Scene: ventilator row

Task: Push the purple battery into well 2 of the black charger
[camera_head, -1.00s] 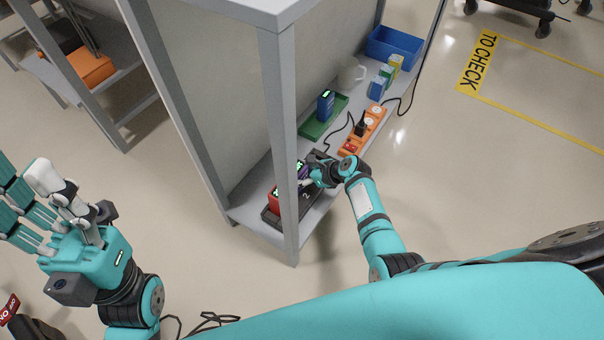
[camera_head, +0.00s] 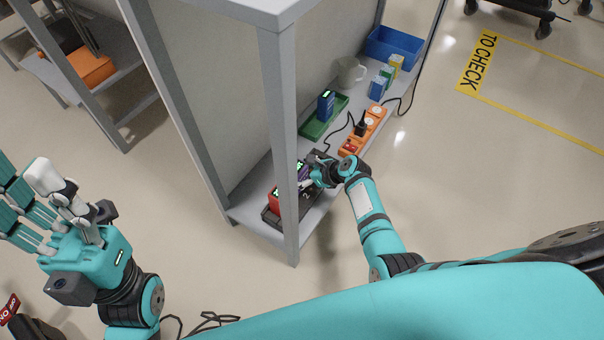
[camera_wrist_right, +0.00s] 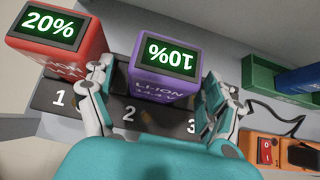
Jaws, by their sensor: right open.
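The black charger (camera_head: 268,217) lies on the grey shelf, with wells numbered 1, 2 and 3 in the right wrist view (camera_wrist_right: 152,119). The purple battery (camera_wrist_right: 165,68) stands behind the number 2, its lit display reading 10% upside down; it also shows in the head view (camera_head: 303,168). Its lower end is hidden, so I cannot tell how deep it sits. A red battery (camera_wrist_right: 58,40) reading 20% stands at well 1. My right gripper (camera_wrist_right: 160,76) is open, its fingers on either side of the purple battery; contact is unclear. My left gripper (camera_head: 50,195) is open and empty, away from the shelf.
A green tray (camera_head: 313,131) with a blue battery (camera_head: 326,104) is behind the charger. A grey post (camera_head: 281,130) rises close to the charger.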

